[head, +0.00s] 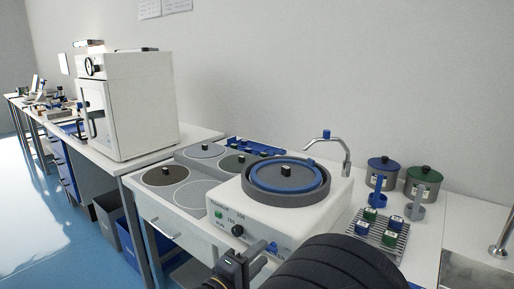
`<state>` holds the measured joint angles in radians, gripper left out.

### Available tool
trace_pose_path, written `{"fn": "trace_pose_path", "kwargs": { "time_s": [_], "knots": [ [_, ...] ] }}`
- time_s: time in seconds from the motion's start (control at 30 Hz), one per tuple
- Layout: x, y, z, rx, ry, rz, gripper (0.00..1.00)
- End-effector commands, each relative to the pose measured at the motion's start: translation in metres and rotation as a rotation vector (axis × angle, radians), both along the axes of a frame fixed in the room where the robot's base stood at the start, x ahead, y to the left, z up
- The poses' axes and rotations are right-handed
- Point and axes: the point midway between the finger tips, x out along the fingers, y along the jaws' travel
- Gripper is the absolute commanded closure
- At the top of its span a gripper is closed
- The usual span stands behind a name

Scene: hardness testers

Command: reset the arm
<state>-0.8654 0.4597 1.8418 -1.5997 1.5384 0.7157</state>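My arm shows at the bottom edge as a large black ribbed section. A smaller dark part, which looks like my gripper (240,265), is beside it in front of the grinding machine (238,212). Its fingers are not clear, so I cannot tell whether it is open or shut or holds anything. The machine is white with a blue-rimmed round wheel (288,176), a green button and a black knob on its front. My arm hides its lower right front.
Left of the machine are several round discs (166,176) on a bench. A white oven-like cabinet (132,107) stands further left. At right are two lidded pots (423,183) and a rack (376,239) with blue and green samples. Blue floor (50,245) is open at left.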

Motion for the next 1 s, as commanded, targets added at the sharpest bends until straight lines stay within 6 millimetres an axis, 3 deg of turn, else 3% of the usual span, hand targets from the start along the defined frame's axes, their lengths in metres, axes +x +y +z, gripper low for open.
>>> {"fn": "trace_pose_path", "kwargs": {
  "time_s": [0.6, 1.0],
  "knots": [
    [-0.074, 0.058, 0.0, 0.0, 0.001, 0.001, 0.66],
    [-0.02, 0.014, -0.001, 0.0, 0.0, -0.005, 0.66]
  ]
}}
